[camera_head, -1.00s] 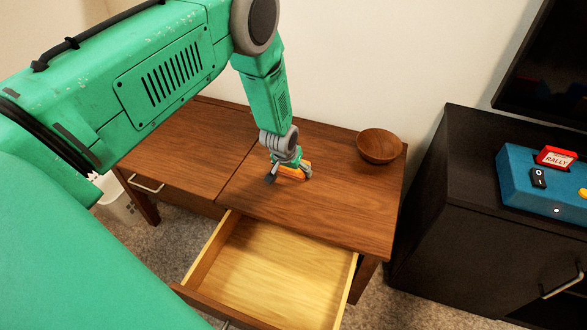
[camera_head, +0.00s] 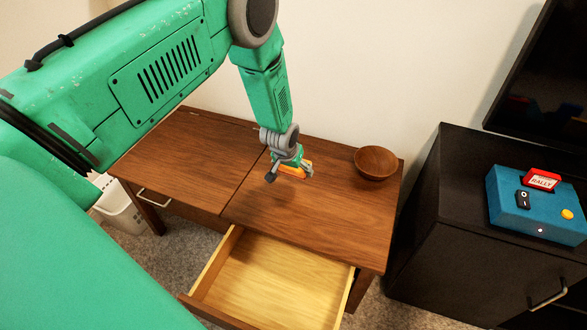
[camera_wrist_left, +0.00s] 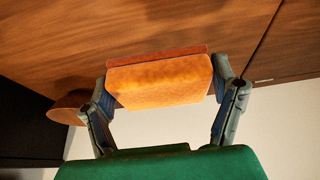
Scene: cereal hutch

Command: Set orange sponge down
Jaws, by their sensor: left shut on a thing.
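The orange sponge (camera_head: 296,170) is over the brown wooden tabletop (camera_head: 320,210), left of the wooden bowl. My left gripper (camera_head: 289,174) points down and is shut on the sponge. In the left wrist view the sponge (camera_wrist_left: 160,82) is a wide orange block with a darker reddish edge strip, held between the two fingers of the left gripper (camera_wrist_left: 165,78). Whether its underside touches the tabletop I cannot tell. My right gripper is not in view.
The wooden bowl (camera_head: 376,162) stands at the table's back right. A drawer (camera_head: 275,280) is open at the front and looks empty. A black cabinet (camera_head: 425,250) at the right carries a blue box (camera_head: 530,207). The tabletop front right is clear.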

